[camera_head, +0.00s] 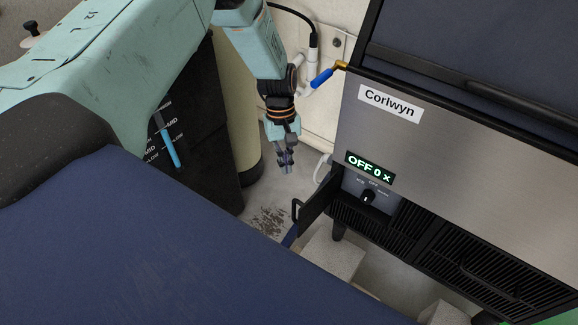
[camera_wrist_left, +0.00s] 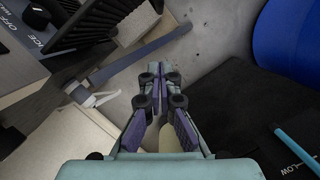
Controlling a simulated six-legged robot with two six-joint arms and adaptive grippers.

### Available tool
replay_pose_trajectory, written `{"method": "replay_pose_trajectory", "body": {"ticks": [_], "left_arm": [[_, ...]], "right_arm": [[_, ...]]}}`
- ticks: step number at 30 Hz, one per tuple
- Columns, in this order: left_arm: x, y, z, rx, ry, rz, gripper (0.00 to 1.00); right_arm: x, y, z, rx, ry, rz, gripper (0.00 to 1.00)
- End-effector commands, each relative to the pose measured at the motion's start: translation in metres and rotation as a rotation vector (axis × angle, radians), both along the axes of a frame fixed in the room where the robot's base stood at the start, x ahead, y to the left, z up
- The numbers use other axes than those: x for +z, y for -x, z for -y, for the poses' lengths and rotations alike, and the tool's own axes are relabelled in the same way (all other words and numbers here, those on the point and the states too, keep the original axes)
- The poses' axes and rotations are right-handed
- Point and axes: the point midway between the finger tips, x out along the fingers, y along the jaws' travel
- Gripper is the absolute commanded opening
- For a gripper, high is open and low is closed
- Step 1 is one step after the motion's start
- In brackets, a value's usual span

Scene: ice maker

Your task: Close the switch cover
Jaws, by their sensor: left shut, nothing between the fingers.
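The switch cover (camera_head: 318,203) is a dark panel standing open, swung out to the left of the ice maker's control recess. A small dark handle loop shows near its outer edge. The recess holds a black knob (camera_head: 368,196) below a lit display (camera_head: 370,167) reading "OFF 0 x". My left gripper (camera_head: 287,167) points down, shut and empty, above and left of the cover, apart from it in the picture. In the left wrist view the shut fingers (camera_wrist_left: 159,72) are centred, with the lettered switch panel (camera_wrist_left: 15,28) at the upper left. My right gripper is not in view.
The steel ice maker front (camera_head: 480,170) fills the right side. A blue-handled valve (camera_head: 321,78) sticks out at its upper left. A dark box with a level scale (camera_head: 185,130) stands left of my left gripper. Concrete floor (camera_head: 265,195) is open below the gripper.

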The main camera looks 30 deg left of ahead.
Motion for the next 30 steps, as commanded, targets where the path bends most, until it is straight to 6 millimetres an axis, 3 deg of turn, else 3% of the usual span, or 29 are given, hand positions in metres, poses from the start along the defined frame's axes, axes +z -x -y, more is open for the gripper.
{"method": "replay_pose_trajectory", "body": {"ticks": [3, 12, 21, 30], "left_arm": [[-0.027, 0.006, 0.004, 0.0, -0.001, -0.004, 0.0], [-0.077, 0.013, 0.016, 0.0, 0.0, -0.001, 0.0], [-0.073, 0.032, 0.04, -0.001, 0.0, 0.0, 0.0], [-0.073, 0.035, 0.043, 0.0, 0.0, 0.001, 0.0]], "right_arm": [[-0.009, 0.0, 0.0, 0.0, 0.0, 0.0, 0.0], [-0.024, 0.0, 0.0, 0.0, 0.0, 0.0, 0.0], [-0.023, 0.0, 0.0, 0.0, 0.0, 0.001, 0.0], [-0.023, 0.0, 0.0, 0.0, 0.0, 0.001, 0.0]]}}
